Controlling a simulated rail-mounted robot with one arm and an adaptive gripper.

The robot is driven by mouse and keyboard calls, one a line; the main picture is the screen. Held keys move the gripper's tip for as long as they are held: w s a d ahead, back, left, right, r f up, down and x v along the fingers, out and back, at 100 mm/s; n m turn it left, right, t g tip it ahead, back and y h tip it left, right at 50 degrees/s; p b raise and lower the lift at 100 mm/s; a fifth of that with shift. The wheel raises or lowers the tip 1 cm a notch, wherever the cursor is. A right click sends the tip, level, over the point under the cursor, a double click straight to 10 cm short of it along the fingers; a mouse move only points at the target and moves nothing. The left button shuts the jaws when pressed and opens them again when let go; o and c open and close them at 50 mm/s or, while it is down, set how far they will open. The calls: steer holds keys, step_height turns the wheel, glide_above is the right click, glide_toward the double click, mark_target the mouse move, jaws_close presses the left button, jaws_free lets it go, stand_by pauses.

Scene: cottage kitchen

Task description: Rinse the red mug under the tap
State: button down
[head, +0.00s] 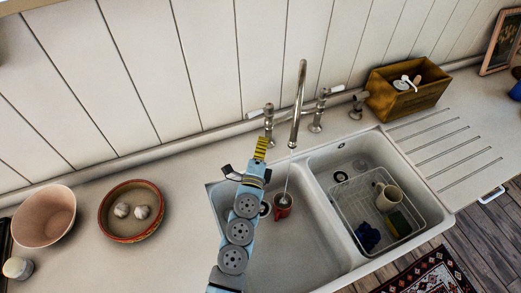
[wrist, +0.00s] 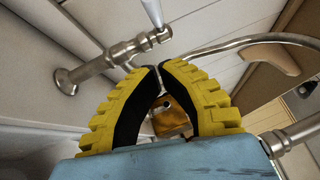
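The red mug (head: 283,206) stands low in the left basin (head: 310,235) of the white sink, partly beside my arm. The metal tap (head: 300,90) arches above it. A thin pale streak, which looks like running water, drops from the spout to the mug. My gripper (head: 260,140) is above the basin's back rim, near the tap's left valve, away from the mug. In the wrist view its yellow, black-padded fingers (wrist: 161,67) come together at the tips with nothing held. The left valve with its white lever (wrist: 154,12) is just beyond them.
The right basin holds a white rack (head: 345,205) with a cream mug (head: 389,198), a sponge and a dark blue item. A wooden box (head: 405,95) stands behind it. A pink bowl (head: 45,217) and a brown dish (head: 130,225) are on the left counter.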

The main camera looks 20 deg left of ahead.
mark_target(261, 112)
steer(key=w+a+r+b, duration=0.1)
steer(key=w+a, duration=0.2)
steer(key=w, duration=0.3)
steer(key=shift+a+r, duration=0.15)
steer(key=shift+a, duration=0.2)
steer(key=shift+w+d, duration=0.1)
steer(key=shift+w, duration=0.05)
